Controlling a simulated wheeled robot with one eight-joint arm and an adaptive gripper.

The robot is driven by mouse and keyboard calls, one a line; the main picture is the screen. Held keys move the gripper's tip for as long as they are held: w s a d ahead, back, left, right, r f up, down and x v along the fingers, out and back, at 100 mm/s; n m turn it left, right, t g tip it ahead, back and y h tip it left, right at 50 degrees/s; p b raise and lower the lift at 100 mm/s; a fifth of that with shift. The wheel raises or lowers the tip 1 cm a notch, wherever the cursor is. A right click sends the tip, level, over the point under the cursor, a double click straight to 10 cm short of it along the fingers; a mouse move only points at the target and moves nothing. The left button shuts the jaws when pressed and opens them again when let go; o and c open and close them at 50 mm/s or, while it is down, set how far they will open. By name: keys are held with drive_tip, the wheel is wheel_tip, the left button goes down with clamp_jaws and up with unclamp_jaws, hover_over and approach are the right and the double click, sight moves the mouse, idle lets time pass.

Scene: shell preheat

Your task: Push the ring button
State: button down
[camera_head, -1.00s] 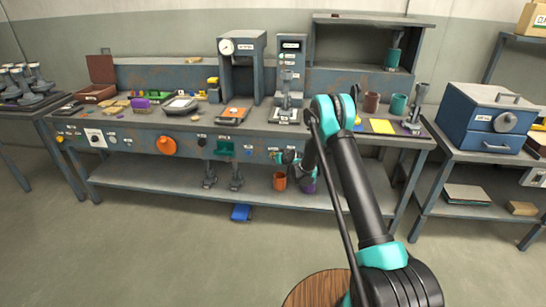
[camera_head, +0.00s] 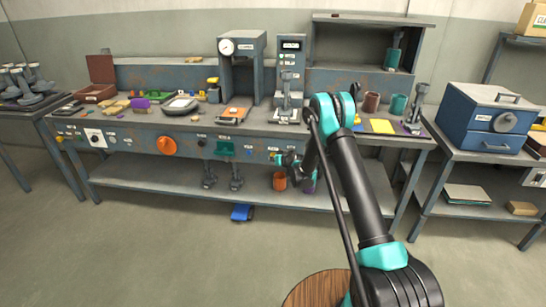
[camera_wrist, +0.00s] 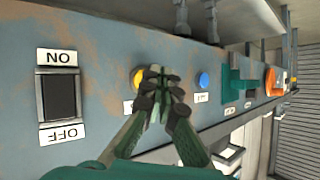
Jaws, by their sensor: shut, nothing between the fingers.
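My gripper (camera_wrist: 162,88) is shut and empty in the wrist view, its fingertips in front of a yellow round button (camera_wrist: 137,77) on the bench's front panel. The fingers cover part of this button and its label; I cannot tell whether they touch it. A blue round button (camera_wrist: 202,80) sits to the right with a small label. The labels are too small to read, so I cannot tell which is the ring button. In the head view my gripper (camera_head: 283,159) is small at the panel, partly hidden by my arm.
A black rocker switch (camera_wrist: 59,97) marked ON and OFF is left of the buttons in the wrist view. A green fixture (camera_wrist: 236,83) and an orange round part (camera_wrist: 272,82) lie to the right. An orange cup (camera_head: 280,182) stands on the lower shelf below my gripper.

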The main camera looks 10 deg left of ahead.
drive_tip(key=shift+s, duration=2.5)
